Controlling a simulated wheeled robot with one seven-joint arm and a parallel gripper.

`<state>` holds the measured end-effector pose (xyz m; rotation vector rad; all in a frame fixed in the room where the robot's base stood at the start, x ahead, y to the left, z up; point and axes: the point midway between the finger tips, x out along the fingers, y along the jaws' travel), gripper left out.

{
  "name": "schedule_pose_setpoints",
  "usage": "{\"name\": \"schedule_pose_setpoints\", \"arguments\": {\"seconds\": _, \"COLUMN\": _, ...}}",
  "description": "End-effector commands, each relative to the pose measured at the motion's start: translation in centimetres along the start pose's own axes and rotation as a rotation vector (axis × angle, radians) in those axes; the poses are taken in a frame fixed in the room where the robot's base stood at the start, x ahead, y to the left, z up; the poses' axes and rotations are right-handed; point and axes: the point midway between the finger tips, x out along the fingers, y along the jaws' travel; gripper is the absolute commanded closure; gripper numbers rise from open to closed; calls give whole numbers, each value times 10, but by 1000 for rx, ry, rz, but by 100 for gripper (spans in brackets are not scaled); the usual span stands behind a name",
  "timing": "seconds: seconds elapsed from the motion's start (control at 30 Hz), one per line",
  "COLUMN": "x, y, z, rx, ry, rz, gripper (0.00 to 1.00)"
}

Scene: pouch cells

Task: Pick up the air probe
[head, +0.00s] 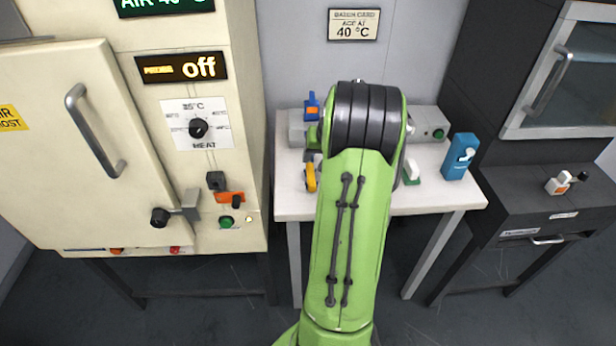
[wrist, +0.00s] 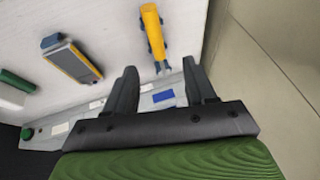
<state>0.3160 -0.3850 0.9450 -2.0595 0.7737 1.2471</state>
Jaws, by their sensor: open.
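In the head view a yellow piece (head: 310,177), seemingly the same thing, shows at the bench's left side, partly behind my arm. My gripper (wrist: 159,67) is open and empty. In the head view my gripper is hidden behind my green arm.
A yellow-and-grey meter (wrist: 72,60) lies beside the probe. A grey unit (head: 428,124) with a green button runs along the back of the bench (head: 290,205). A blue container (head: 460,156) stands at right. The beige cabinet (head: 225,100) rises close to the bench's left edge.

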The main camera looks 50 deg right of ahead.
Motion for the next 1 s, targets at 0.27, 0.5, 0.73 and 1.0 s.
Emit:
{"name": "schedule_pose_setpoints", "arguments": {"seconds": 0.27, "x": 51, "y": 1, "z": 0, "rx": 0, "ry": 0, "rz": 1, "gripper": 45}}
{"name": "schedule_pose_setpoints", "arguments": {"seconds": 0.5, "x": 94, "y": 4, "z": -2, "rx": 0, "ry": -2, "rz": 1, "gripper": 45}}
{"name": "schedule_pose_setpoints", "arguments": {"seconds": 0.73, "x": 102, "y": 4, "z": -3, "rx": 0, "ry": 1, "rz": 1, "gripper": 45}}
{"name": "schedule_pose_setpoints", "arguments": {"seconds": 1.0, "x": 103, "y": 4, "z": -2, "rx": 0, "ry": 0, "rz": 2, "gripper": 45}}
